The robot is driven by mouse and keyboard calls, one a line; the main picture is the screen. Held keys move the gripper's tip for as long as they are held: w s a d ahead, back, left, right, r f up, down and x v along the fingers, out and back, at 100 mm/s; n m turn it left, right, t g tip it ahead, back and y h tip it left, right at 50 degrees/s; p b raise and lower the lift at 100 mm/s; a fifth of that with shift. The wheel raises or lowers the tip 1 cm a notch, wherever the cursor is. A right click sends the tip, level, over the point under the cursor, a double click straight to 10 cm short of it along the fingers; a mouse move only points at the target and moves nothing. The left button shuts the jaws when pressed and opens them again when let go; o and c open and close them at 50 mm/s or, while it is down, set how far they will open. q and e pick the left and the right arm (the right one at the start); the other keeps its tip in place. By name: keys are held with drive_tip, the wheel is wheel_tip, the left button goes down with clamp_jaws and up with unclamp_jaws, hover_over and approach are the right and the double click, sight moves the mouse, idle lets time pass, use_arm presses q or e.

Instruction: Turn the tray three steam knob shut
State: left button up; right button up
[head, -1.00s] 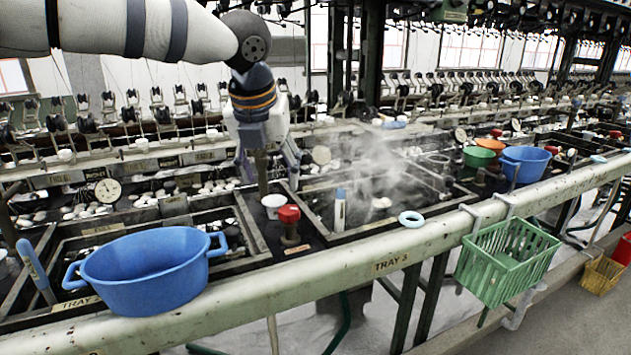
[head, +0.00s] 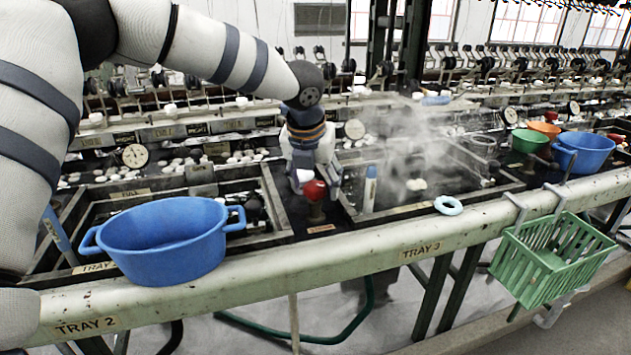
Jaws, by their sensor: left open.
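The red steam knob (head: 315,190) stands on a short brown stem at the left front of the steaming tray three basin (head: 400,213), behind the "TRAY 3" label (head: 428,251) on the rail. My left gripper (head: 316,183) points down at the knob with its fingers open. One finger shows to the right of the knob, and the other is partly hidden behind or beside it. I cannot tell whether either finger touches the knob. My right gripper is not in view.
A blue tub (head: 165,262) sits at the front left.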

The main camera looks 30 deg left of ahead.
use_arm(q)
drive_tip(key=c, duration=1.1)
drive_tip(key=shift+c, duration=0.2)
drive_tip(key=shift+r, duration=0.1)
drive_tip(key=shift+m+h, duration=0.3)
drive_tip(key=shift+m, duration=0.5)
drive_tip(key=m, duration=0.2)
drive_tip(key=m+h, duration=0.1)
drive_tip(key=m, duration=0.1)
drive_tip(key=shift+a+f+h, duration=0.15)
drive_tip(key=shift+f+h, duration=0.05)
drive_tip(key=shift+h, duration=0.1)
drive_tip(key=shift+m+h, duration=0.5)
drive_tip(key=shift+m, duration=1)
drive_tip(key=shift+r, duration=0.1)
